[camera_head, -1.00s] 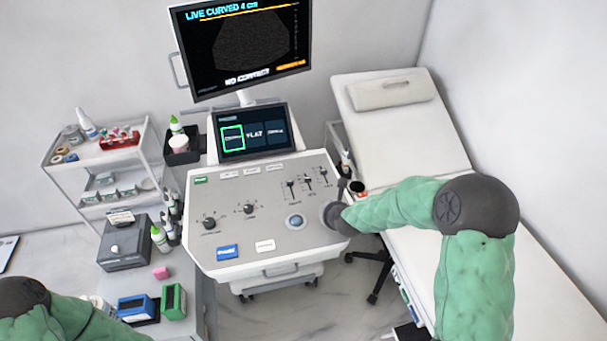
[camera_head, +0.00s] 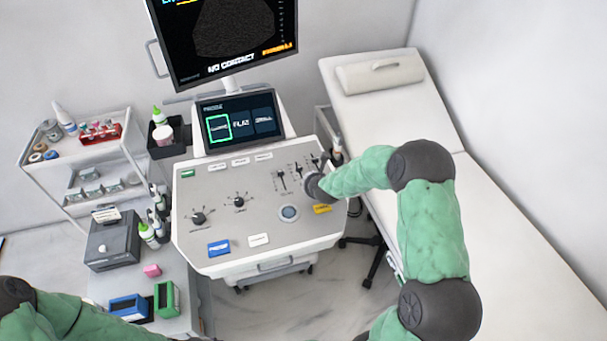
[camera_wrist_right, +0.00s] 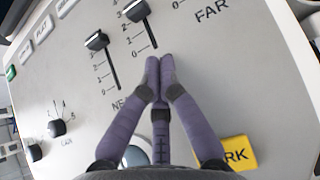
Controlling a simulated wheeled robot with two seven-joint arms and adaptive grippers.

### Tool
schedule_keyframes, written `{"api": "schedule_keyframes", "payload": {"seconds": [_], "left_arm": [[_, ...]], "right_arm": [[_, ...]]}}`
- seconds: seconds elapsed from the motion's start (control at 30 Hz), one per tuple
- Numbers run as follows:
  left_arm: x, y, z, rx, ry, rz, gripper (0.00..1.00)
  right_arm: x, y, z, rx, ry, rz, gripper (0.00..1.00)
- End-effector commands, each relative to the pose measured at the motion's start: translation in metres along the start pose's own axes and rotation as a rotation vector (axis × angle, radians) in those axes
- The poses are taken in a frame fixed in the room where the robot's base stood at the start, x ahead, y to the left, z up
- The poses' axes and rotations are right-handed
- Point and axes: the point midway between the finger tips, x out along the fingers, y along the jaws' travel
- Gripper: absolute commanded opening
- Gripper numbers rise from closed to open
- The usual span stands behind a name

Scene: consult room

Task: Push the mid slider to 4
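The mid slider is a black knob (camera_wrist_right: 135,10) in a slot beside a number scale, in the right wrist view. It stands high in its slot, around the 3 mark, though the exact reading is hard to tell. In the head view the mid slider (camera_head: 298,171) is small, between two others. My right gripper (camera_wrist_right: 159,68) has its purple fingers together, with nothing between them. Its tips are just below the lower end of the mid slot, apart from the knob. I cannot tell whether they touch the panel. My left gripper is out of view; only its arm shows.
The NEAR slider (camera_wrist_right: 97,41) is left of the mid one; the FAR label (camera_wrist_right: 211,12) is right. A yellow button (camera_wrist_right: 240,153) lies beside my right fingers. The grey console (camera_head: 220,183) also has rotary knobs, a trackball (camera_head: 289,213) and a blue button (camera_head: 218,247).

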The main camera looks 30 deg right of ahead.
Motion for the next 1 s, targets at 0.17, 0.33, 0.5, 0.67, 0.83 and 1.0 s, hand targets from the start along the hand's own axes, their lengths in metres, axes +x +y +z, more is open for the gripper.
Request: {"api": "schedule_keyframes", "payload": {"seconds": [0.17,0.33,0.5,0.67,0.83,1.0], "left_arm": [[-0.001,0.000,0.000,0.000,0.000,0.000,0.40],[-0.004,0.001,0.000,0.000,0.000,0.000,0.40],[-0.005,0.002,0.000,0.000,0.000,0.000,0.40],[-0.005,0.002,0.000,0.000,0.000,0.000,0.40],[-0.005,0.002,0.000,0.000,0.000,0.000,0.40],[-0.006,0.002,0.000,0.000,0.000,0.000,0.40]], "right_arm": [[0.022,0.000,0.009,0.000,-0.002,0.000,0.00],[0.034,0.000,0.020,0.000,0.000,0.000,0.00],[0.041,0.000,0.026,0.000,-0.001,0.001,0.00],[0.043,0.000,0.027,0.000,0.000,0.001,0.00],[0.042,0.000,0.027,0.000,-0.001,0.001,0.00],[0.045,0.000,0.030,0.000,-0.001,0.000,0.00]]}}
